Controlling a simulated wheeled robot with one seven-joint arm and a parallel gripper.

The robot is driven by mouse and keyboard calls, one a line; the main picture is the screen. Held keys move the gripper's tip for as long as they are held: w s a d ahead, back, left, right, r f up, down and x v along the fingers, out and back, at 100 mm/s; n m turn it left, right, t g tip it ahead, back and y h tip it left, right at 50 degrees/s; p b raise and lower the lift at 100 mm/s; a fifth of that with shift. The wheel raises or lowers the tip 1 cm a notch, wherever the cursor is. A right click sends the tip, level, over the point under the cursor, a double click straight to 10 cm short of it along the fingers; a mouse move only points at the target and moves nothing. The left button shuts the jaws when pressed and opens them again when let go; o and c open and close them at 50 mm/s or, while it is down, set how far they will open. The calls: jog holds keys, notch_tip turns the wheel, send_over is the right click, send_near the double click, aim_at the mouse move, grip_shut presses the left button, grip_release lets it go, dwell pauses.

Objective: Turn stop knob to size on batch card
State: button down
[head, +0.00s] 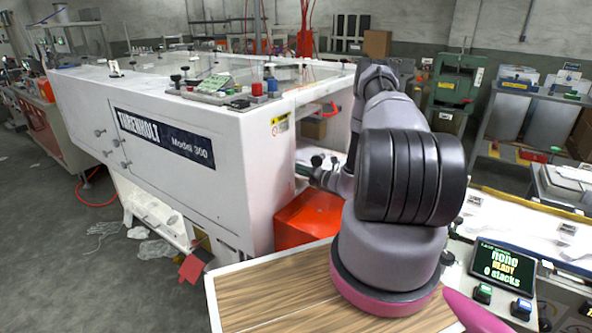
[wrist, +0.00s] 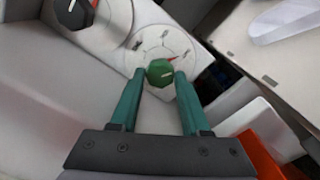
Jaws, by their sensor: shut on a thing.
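In the wrist view, a green octagonal knob (wrist: 159,73) with a pale line on its face sits on a round white dial (wrist: 150,48) with a red mark near the knob's upper right. My gripper (wrist: 159,78) has its two green fingers on either side of the knob, shut on it. A larger dark knob (wrist: 76,12) with a red mark is at the upper left. The dial's lettering is too small to read. In the head view, my arm hides most of the gripper and the dials. I cannot make out a readable batch card.
The white Model 300 machine (head: 185,150) fills the left of the head view. An orange-red box (head: 305,222) stands below the arm. A wooden top (head: 265,290) lies in front.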

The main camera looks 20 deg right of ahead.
jog(key=shift+c, duration=1.9)
grip_release()
jog(key=shift+s+d, duration=0.15)
jog(key=v, duration=1)
jog(key=shift+s+d, duration=0.15)
jog(key=shift+s, duration=0.1)
